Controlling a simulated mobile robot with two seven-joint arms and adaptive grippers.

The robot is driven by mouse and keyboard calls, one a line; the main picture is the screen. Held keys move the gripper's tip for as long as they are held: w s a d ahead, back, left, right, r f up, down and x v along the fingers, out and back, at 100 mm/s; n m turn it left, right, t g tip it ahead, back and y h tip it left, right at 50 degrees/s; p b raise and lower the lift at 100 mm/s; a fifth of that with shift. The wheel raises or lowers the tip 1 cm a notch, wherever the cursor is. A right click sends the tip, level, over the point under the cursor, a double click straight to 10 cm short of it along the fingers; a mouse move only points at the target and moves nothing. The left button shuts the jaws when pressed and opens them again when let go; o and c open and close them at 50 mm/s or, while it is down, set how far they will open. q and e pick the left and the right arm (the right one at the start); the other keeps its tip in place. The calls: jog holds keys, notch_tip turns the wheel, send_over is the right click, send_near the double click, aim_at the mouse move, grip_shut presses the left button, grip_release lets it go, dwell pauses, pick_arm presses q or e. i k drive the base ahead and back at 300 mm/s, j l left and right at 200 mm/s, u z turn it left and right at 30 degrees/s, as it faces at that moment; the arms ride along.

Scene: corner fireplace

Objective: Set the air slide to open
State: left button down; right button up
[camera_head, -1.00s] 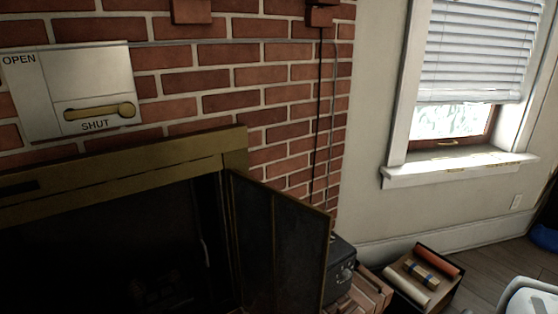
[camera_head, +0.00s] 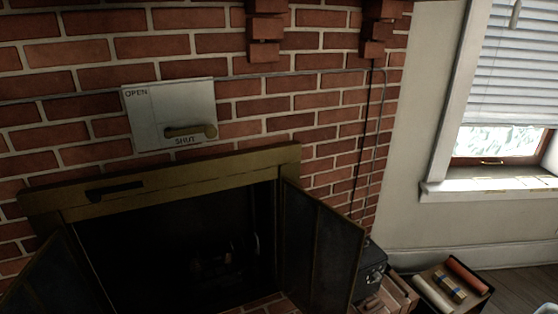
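A pale metal plate (camera_head: 150,110) is fixed to the brick wall above the fireplace. It reads OPEN at its upper left and SHUT at its lower edge. A brass lever (camera_head: 190,131) lies almost level across the plate's lower right, just above the word SHUT. The brass fireplace frame (camera_head: 210,178) has a dark slot with a dark slide-like piece (camera_head: 115,190) at the left of its top bar. I cannot read any marking there, nor tell which of the two is the air slide. Neither of my grippers shows.
The dark fireplace doors stand open, one at right (camera_head: 322,248) and one at left (camera_head: 48,280). A black box (camera_head: 371,268) and a tray (camera_head: 437,297) with rolls stand right of the hearth. A window (camera_head: 503,100) is at far right.

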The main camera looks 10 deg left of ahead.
aim_at(94, 196)
jog(key=u, duration=1.55)
